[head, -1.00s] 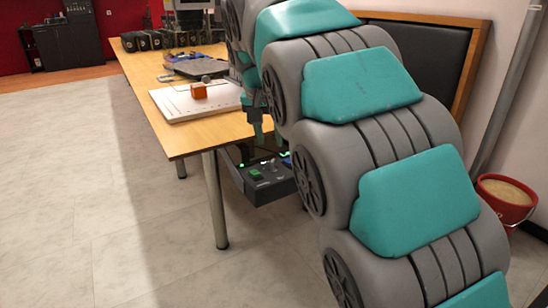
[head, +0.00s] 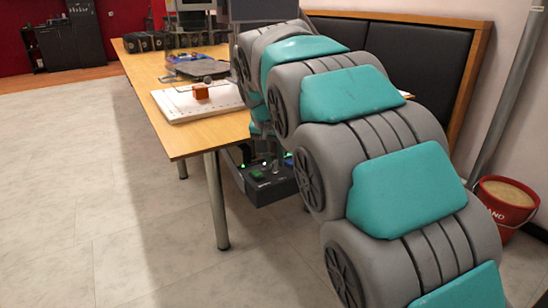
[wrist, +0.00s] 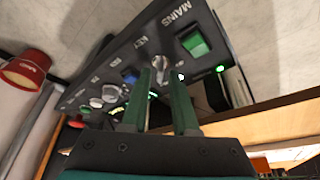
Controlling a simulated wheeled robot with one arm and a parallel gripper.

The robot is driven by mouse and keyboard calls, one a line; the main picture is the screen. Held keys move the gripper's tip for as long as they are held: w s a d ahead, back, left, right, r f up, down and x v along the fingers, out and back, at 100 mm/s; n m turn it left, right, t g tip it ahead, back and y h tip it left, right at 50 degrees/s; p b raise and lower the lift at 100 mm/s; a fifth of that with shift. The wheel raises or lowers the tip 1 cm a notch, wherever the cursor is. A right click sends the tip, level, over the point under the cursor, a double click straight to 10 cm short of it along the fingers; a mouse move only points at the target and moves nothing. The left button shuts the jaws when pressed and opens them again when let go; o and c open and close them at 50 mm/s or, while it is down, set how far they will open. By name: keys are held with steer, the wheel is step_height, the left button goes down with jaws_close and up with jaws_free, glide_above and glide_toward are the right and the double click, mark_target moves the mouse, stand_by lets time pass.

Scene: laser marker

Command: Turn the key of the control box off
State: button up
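The black control box (head: 268,192) hangs under the table's near edge; its green mains switch (head: 257,176) shows. In the wrist view the tilted box panel (wrist: 119,50) has the green switch (wrist: 194,43) marked MAINS and the silver key (wrist: 160,63) by the label KEY. My gripper (wrist: 161,76) has its two green fingers apart, with the key showing in the gap at their tips. I cannot tell whether the fingers touch it. In the head view my arm hides most of the gripper.
Several knobs (wrist: 97,102) and a blue switch (wrist: 130,76) sit left of the key. A red bucket (head: 505,205) stands at right. The floor at left is clear.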

jaws_close()
steer(key=shift+n, duration=0.4)
steer(key=shift+r+n+y+p, duration=0.1)
steer(key=shift+n+y+p, duration=0.4)
steer(key=shift+n, duration=0.4)
steer(key=n+y, duration=0.1)
steer(key=n, duration=0.1)
steer(key=n+y+p, duration=0.1)
steer(key=n, duration=0.2)
steer(key=shift+d+g, duration=0.1)
steer(key=shift+g, duration=0.3)
steer(key=n+g+y+p, duration=0.1)
steer(key=n, duration=0.4)
steer(key=shift+w, duration=0.1)
steer(key=n+g, duration=0.1)
steer(key=n, duration=0.1)
steer(key=n+y, duration=0.1)
steer(key=n, duration=0.2)
steer(key=shift+w+g+p, duration=0.1)
steer(key=shift+g+p, duration=0.25)
steer(key=shift+g, duration=0.05)
steer(key=shift+n, duration=0.3)
